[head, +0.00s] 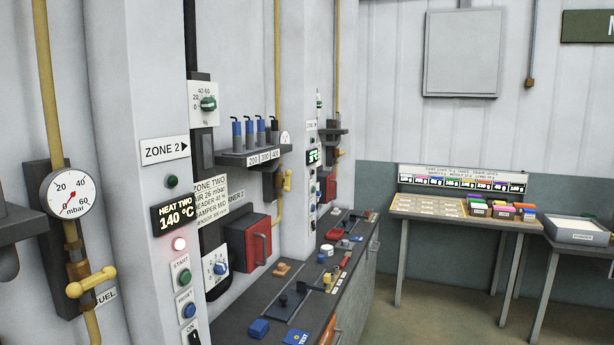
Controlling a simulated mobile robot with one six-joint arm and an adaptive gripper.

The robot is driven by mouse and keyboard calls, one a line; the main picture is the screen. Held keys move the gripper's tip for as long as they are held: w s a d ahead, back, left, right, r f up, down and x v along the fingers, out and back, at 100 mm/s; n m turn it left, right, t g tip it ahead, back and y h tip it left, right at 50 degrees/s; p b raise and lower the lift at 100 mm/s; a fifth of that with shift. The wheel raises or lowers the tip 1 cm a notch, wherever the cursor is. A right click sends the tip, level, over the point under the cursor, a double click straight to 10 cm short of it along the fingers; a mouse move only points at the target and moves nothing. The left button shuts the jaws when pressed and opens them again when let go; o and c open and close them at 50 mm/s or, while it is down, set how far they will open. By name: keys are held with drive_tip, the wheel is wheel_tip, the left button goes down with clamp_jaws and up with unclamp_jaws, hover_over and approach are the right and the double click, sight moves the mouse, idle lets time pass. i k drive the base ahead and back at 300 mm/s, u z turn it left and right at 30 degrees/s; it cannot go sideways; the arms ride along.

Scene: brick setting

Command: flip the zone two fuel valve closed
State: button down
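A yellow valve handle (91,282) sits on the yellow fuel pipe (47,80) at the far left, beside a "FUEL" label (106,295). It lies across the pipe, slightly tilted. A round mbar gauge (72,195) is above it. A "ZONE 2" sign (164,150) with an arrow to the right is on the pillar. A second, smaller yellow valve (287,181) is on a pipe farther right, past that sign; its handle looks roughly upright. No zone marking shows on either valve, so I cannot tell from labels alone which is zone two's. My gripper is not in view.
The pillar carries a "HEAT TWO 140 °C" display (175,214), a lit lamp (179,244) and START (183,279) and other buttons. A red-fronted box (257,243) and a cluttered dark bench (232,325) are right of it. Tables (398,212) stand behind; open floor (430,310) lies right.

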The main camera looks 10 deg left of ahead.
sight(287, 189)
drive_tip(key=u, duration=0.25)
drive_tip(key=i, duration=1)
drive_tip(key=u, duration=0.7)
